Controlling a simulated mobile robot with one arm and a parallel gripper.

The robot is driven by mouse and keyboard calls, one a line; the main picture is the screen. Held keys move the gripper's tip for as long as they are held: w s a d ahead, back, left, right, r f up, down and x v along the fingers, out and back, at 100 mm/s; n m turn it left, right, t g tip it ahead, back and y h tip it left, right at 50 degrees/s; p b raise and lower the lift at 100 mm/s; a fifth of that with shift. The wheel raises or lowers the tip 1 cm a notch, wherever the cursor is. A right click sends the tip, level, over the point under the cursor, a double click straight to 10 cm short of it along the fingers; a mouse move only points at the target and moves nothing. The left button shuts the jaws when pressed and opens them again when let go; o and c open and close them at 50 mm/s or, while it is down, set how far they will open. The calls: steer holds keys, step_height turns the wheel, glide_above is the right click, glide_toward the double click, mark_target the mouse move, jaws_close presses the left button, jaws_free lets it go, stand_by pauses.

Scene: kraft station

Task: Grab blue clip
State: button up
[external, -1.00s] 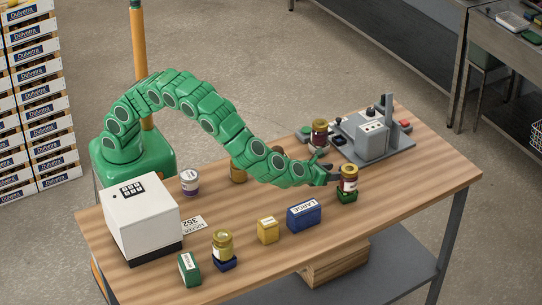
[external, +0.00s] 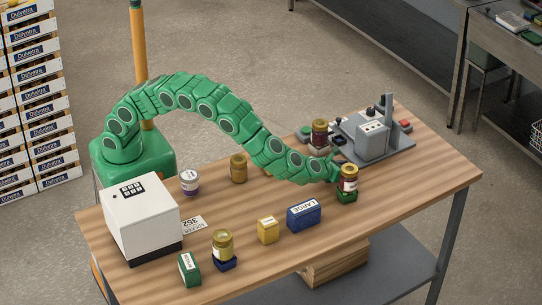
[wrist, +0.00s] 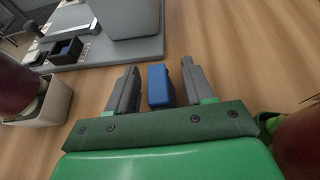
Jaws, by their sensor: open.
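A small blue clip (wrist: 158,85) lies on the wooden table in the wrist view. It sits between the two grey fingers of my gripper (wrist: 160,70), which are spread apart with a gap on both sides. In the external view my gripper (external: 338,168) is low over the table, behind the jar on a green block and in front of the grey fixture. The clip cannot be made out there.
A jar on a green block (external: 347,195) stands close at my gripper's right. Another dark jar (external: 319,134) stands behind it. The front right tabletop is clear.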

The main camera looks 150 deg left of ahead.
jaws_close()
stand_by(0.3)
